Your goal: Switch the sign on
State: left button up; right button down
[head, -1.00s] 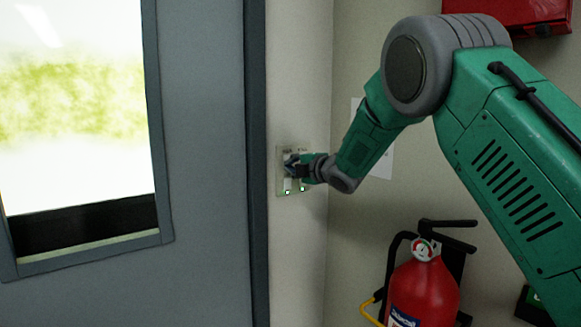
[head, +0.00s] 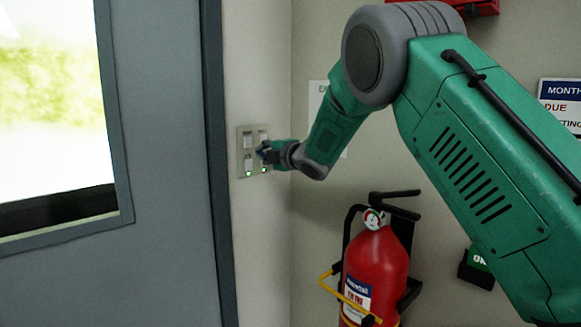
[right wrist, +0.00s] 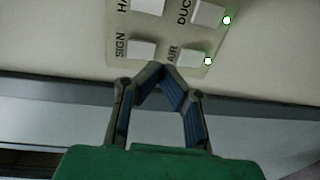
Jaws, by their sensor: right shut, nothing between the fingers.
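A pale switch panel (head: 240,160) with two rows of white rocker switches is on the wall beside the door. In the right wrist view, the SIGN switch (right wrist: 142,49) is left of the AIR switch (right wrist: 193,56). Green lights glow beside the AIR switch and the switch labelled DUC. I see no lit light beside SIGN. My right gripper (head: 261,152) is at the panel's right side. In the right wrist view, its closed fingertips (right wrist: 158,70) are near the panel edge between SIGN and AIR; I cannot tell whether they touch. My left gripper is out of view.
A grey door (head: 165,200) with a window is at the left. A red fire extinguisher (head: 375,265) hangs below my right arm. A small green ON box (head: 478,264) is at the right, and a red box (head: 480,8) is above. A notice (head: 562,100) is on the wall.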

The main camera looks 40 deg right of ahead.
pick_arm(q)
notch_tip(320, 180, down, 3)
jog(key=b, duration=0.2)
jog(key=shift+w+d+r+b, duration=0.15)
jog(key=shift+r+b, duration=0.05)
jog(key=shift+b, duration=0.1)
pick_arm(e)
jog(key=s+d+f, duration=0.1)
jog(key=s+d, duration=0.1)
jog(key=s, duration=1.6)
jog(key=shift+f, duration=0.3)
jog(key=shift+s+d+f, duration=0.1)
jog(key=shift+s+d, duration=0.05)
